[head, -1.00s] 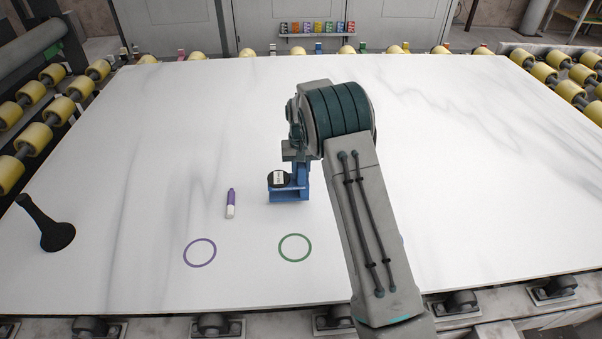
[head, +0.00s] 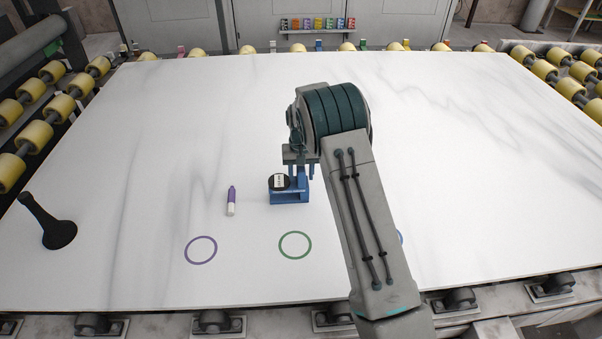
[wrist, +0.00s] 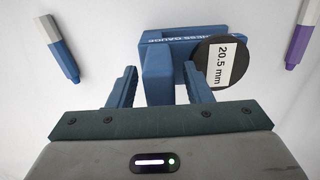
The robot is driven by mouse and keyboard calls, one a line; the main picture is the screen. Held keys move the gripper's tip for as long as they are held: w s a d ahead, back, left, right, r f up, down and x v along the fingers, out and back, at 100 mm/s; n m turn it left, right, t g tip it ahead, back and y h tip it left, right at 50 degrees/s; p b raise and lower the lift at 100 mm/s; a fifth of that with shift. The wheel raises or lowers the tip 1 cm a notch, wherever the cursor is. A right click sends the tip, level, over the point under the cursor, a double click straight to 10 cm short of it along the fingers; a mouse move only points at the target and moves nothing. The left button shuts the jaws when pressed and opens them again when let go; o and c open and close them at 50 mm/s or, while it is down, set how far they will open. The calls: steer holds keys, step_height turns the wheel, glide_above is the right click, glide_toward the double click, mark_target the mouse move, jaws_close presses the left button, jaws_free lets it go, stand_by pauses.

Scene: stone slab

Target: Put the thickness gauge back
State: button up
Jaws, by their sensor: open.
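The thickness gauge (head: 290,198) is a blue block with a black round dial labelled "20.5 mm". It sits on the white stone slab (head: 460,150), behind the green ring (head: 295,245). In the wrist view the gauge (wrist: 158,75) has an upright blue part between my fingers, with the dial to the right. My gripper (head: 300,170) is open just above the gauge in the head view. In the wrist view my gripper (wrist: 161,88) has a finger on either side of the blue part, with a visible gap on the right.
A purple-and-white marker (head: 231,201) lies left of the gauge, behind a purple ring (head: 201,250). A blue-and-white marker (wrist: 58,48) shows in the wrist view. A blue ring (head: 400,238) is mostly hidden by my arm. A black flared object (head: 57,230) stands at left.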

step_height(320, 180, up, 12)
steer(key=b, duration=0.2)
steer(key=s+d+r+t, duration=0.1)
steer(key=s+d+r, duration=0.2)
steer(key=s+r, duration=0.35)
steer(key=s+d+r+t, duration=0.1)
steer(key=s+d+r, duration=0.15)
steer(key=s, duration=0.25)
steer(key=s+d+r, duration=0.1)
steer(key=s+r, duration=0.3)
steer(key=s, duration=0.2)
steer(key=s+d+f+t, duration=0.1)
steer(key=s, duration=0.9)
steer(key=s+d+f, duration=0.2)
steer(key=s, duration=0.8)
steer(key=shift+t, duration=0.4)
